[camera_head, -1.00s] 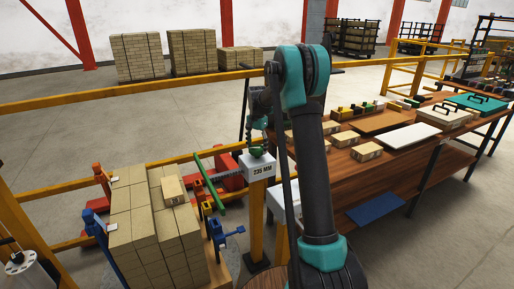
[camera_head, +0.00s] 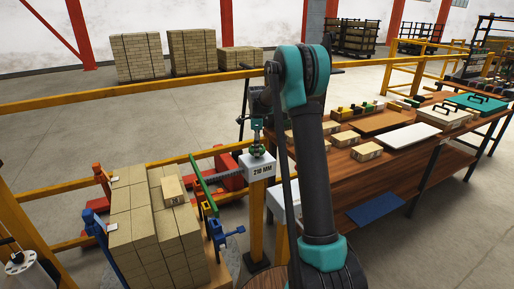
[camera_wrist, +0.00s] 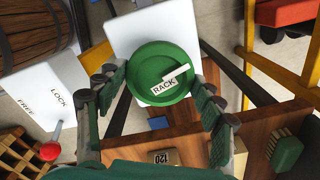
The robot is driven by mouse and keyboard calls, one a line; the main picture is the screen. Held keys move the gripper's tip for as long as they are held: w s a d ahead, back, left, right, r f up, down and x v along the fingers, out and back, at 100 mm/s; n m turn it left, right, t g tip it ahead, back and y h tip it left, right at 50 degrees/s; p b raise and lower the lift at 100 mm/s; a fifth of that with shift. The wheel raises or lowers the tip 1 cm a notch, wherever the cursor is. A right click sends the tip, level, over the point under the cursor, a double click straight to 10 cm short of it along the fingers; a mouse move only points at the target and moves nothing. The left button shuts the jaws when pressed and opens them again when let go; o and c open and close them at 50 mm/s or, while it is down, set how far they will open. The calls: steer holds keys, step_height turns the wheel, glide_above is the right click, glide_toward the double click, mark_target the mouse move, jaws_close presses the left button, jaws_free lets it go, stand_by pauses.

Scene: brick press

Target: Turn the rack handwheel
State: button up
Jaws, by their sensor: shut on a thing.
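The green rack handwheel (camera_wrist: 161,74), marked RACK on a white label, sits between the two fingers of my gripper (camera_wrist: 163,95) in the wrist view. My gripper is shut on its rim, with a finger on each side. In the head view my gripper (camera_head: 257,134) points down onto the handwheel (camera_head: 257,153) on top of a white box (camera_head: 258,167). The box front shows a reading that looks like 210 MM. A toothed grey rack (camera_head: 228,176) runs left from the box to a green bar (camera_head: 203,180) beside the stacked bricks.
A white LOCK/FREE plate (camera_wrist: 36,93) with a red-knobbed lever (camera_wrist: 50,151) is at left in the wrist view. A brick stack (camera_head: 150,230) stands left of the post. A wooden table (camera_head: 400,160) with bricks and boxes is at right. Yellow rails (camera_head: 120,100) cross behind.

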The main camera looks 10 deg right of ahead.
steer(key=m, duration=0.3)
steer(key=shift+m, duration=2.3)
steer(key=o, duration=1.2)
steer(key=shift+c, duration=0.2)
step_height(320, 180, up, 12)
